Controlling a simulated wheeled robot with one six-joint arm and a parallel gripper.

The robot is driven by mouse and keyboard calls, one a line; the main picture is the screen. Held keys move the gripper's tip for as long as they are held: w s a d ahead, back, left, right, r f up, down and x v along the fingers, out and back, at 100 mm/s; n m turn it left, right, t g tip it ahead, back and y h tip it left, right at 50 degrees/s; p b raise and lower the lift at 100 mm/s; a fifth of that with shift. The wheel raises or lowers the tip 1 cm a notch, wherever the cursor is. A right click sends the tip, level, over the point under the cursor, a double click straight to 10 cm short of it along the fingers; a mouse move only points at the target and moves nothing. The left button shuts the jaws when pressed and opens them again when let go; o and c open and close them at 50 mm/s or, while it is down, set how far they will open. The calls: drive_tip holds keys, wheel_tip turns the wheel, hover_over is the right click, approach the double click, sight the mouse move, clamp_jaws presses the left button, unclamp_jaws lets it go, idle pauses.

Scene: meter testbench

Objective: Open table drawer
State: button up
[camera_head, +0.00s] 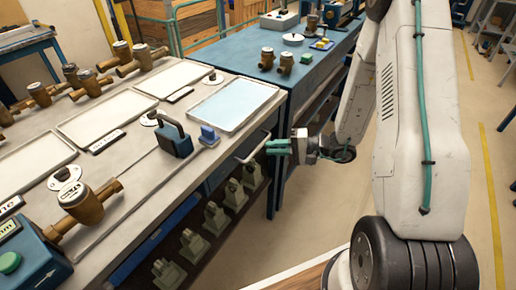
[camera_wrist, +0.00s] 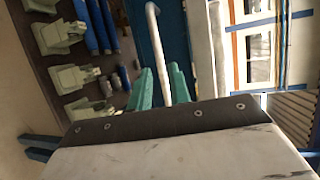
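The table drawer (camera_head: 218,174) is a dark blue front under the edge of the light worktop, and it looks flush with the table. Its pale bar handle (camera_head: 246,157) stands out from the front; in the wrist view the handle (camera_wrist: 154,35) runs down towards the fingers. My gripper (camera_head: 268,147) has two teal fingers and is at the right end of the handle in the head view. In the wrist view my gripper (camera_wrist: 161,75) is open, with the handle's lower end between the fingers. I cannot tell whether either finger touches it.
The worktop (camera_head: 135,155) carries brass meters, pale trays (camera_head: 233,104) and a blue clamp device (camera_head: 174,137). Below it, a shelf holds several grey-green fixtures (camera_head: 215,218). A blue table (camera_head: 222,54) adjoins behind. The floor (camera_head: 295,222) in front is clear.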

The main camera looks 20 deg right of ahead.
sight(258, 147)
drive_tip(key=shift+x, duration=2.8)
clamp_jaws()
